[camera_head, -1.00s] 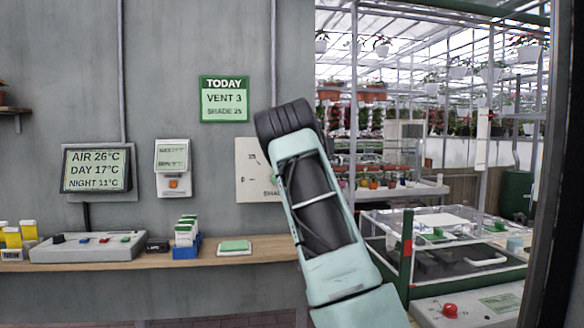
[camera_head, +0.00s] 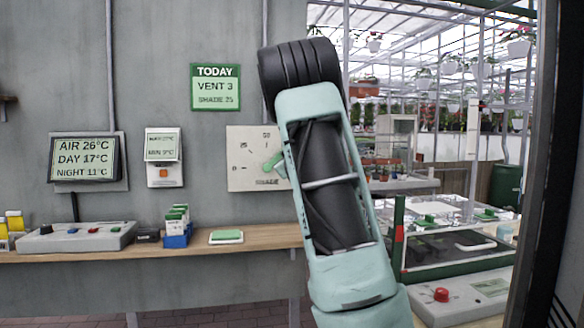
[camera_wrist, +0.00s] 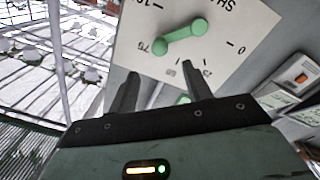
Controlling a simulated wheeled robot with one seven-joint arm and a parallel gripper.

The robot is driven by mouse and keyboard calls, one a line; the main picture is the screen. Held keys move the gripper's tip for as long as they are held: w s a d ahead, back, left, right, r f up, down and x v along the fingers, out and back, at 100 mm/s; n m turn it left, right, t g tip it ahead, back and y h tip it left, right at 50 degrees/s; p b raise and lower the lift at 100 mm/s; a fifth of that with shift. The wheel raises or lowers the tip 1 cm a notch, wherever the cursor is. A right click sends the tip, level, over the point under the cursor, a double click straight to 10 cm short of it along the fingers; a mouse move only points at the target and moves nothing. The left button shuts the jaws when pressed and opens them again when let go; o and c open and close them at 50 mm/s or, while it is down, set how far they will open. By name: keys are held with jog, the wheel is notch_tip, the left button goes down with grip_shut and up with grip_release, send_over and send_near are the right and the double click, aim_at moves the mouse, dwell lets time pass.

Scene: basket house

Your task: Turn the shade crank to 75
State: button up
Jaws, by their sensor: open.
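The shade panel (camera_head: 240,175) is a pale plate on the grey wall with a dial and green crank (camera_head: 272,163). My arm covers its right part in the head view. In the wrist view the panel (camera_wrist: 130,35) appears upside down, with the crank (camera_wrist: 180,38) near the top. One rounded crank end is around the dial centre; the other points to the lower left, close to the 75 mark. My gripper (camera_wrist: 158,72) is open and empty, its two dark fingers below the crank in the picture and apart from it. The head view hides my gripper.
A sign (camera_head: 215,88) above the panel reads "VENT 3, SHADE 25". A wooden shelf (camera_head: 110,247) below holds a control box (camera_head: 75,237), a blue card holder (camera_head: 177,238) and a green pad (camera_head: 226,237). A small wall unit (camera_head: 163,158) is left of the panel. A bench with a red button (camera_head: 441,295) stands right.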

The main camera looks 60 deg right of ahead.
jog(key=v, duration=0.5)
jog(key=shift+s+a+b, duration=0.25)
jog(key=shift+a+b, duration=0.05)
jog(key=shift+b, duration=0.05)
